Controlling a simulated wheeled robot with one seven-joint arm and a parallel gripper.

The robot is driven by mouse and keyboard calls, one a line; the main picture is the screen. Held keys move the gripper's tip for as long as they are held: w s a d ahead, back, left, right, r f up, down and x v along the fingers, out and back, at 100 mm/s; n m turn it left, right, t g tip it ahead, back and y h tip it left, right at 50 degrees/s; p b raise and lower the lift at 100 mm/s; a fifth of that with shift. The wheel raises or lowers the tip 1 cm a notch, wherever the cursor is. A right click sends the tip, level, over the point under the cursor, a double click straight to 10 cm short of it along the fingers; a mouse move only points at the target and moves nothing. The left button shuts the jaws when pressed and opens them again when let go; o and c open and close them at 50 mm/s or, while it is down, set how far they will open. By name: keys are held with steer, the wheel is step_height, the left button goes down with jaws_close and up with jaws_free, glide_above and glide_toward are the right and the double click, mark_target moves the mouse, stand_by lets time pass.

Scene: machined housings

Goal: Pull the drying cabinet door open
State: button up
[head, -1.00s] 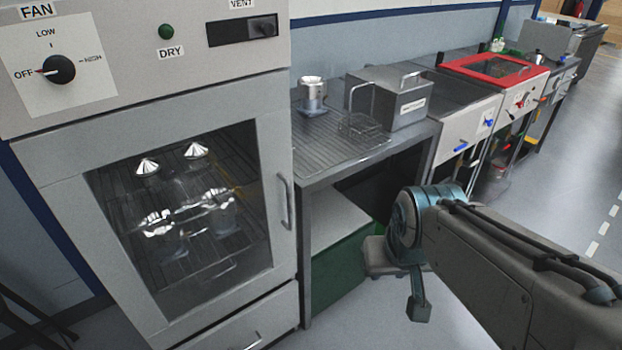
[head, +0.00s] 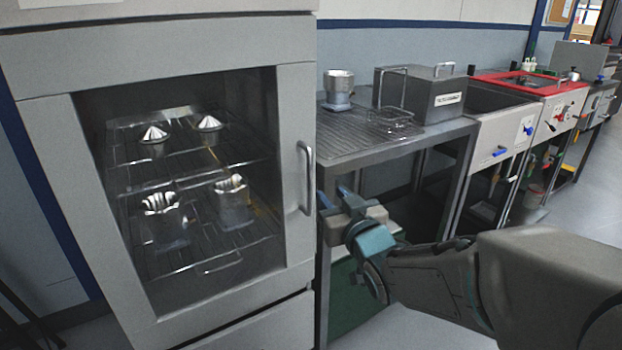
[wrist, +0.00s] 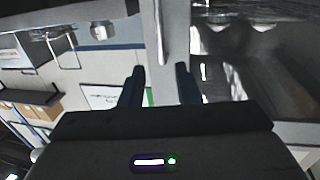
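The drying cabinet door (head: 298,235) is shut flat against the cabinet, with a glass window in a grey frame. Its vertical bar handle (head: 306,178) is on the door's right side. My gripper (head: 335,198) is just right of the handle in the head view, at about the height of its lower half. In the wrist view my gripper (wrist: 160,78) has its two dark fingers spread. The handle (wrist: 162,35) shows beyond the fingertips, roughly in line with the gap between them. Nothing is held, and the handle appears apart from the fingers.
Behind the window, metal parts (head: 234,200) stand on wire racks. A steel bench (head: 350,143) right of the cabinet carries a metal cup (head: 339,90), a wire basket (head: 393,121) and a lidded box (head: 425,95). Open floor (head: 575,190) lies at the far right.

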mark_target(311, 169)
steer(key=x, duration=1.3)
steer(key=shift+w+a, duration=0.15)
steer(key=shift+w, duration=0.2)
jaws_close()
